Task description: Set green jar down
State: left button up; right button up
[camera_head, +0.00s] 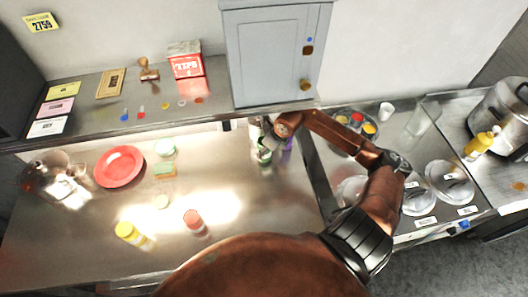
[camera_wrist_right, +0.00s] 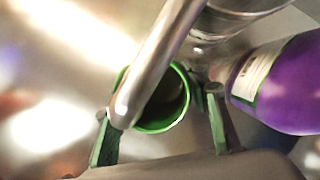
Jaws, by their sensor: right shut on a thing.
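The green jar (camera_head: 264,156) is at the back of the steel counter, just below the grey cabinet, partly hidden by my right arm. In the right wrist view, its round green rim (camera_wrist_right: 160,129) and dark opening lie between the two fingers of my right gripper (camera_wrist_right: 160,126), which is shut on it. A thick metal rod (camera_wrist_right: 157,62) crosses over the opening and hides part of it. I cannot tell whether the jar's base touches the counter. My left gripper is not in view.
A purple bottle (camera_wrist_right: 280,85) with a pale label stands close beside the right finger. A metal cylinder (camera_wrist_right: 240,22) is close behind.

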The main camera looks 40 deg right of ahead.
jog(key=shift+f, duration=0.85)
jog(key=shift+f, duration=0.1)
jog(key=o, duration=1.4)
jog(key=shift+c, duration=0.2)
